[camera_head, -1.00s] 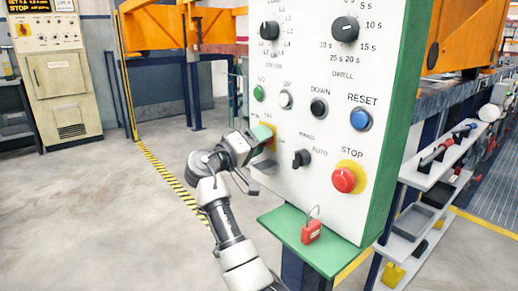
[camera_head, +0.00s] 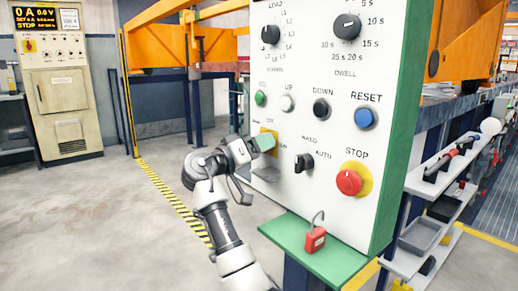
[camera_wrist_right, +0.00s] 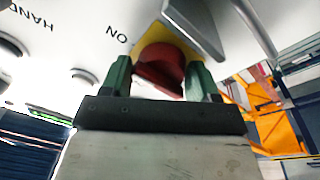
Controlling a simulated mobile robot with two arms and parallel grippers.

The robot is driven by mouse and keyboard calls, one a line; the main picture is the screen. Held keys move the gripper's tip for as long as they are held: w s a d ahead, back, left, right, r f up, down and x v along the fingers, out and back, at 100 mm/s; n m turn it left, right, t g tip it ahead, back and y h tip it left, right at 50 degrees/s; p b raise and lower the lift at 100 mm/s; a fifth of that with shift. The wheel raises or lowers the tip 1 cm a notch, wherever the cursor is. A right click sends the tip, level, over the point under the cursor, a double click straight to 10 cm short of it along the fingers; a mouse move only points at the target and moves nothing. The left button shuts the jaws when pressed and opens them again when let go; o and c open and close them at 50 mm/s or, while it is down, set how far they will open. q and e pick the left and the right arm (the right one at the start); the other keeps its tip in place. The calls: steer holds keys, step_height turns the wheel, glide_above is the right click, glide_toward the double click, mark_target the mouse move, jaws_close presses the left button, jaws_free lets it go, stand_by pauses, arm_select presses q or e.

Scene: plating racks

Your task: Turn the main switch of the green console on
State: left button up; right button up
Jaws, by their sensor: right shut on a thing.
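The green console (camera_head: 318,110) has a white front panel with green sides. Its main switch is a red knob on a yellow plate (camera_head: 270,132) at the panel's lower left edge. In the wrist view, the red knob (camera_wrist_right: 160,68) sits between the two green finger pads, with the word ON printed to the left of the plate. My right gripper (camera_head: 263,143) is shut on this knob; it also shows in the wrist view (camera_wrist_right: 163,85). In the head view the gripper hides the knob, and I cannot tell its exact angle. My left gripper is not in view.
Close to the switch are a HAND/AUTO selector (camera_head: 304,162), a red STOP button (camera_head: 349,182) and a blue RESET button (camera_head: 365,118). A red padlock (camera_head: 315,239) hangs by the green ledge (camera_head: 330,262) below. A shelf rack (camera_head: 430,205) stands right; floor at left is clear.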

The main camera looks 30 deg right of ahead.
steer(key=shift+f, duration=0.15)
steer(key=o, duration=0.8)
steer(key=shift+w, duration=0.1)
steer(key=shift+c, duration=0.2)
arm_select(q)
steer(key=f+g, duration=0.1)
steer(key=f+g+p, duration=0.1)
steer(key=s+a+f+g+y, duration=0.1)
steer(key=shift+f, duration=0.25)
arm_select(e)
steer(key=a+f, duration=0.1)
steer(key=a, duration=0.9)
steer(key=shift+s+a+f, duration=0.3)
steer(key=shift+s+a, duration=0.05)
steer(key=shift+s, duration=0.1)
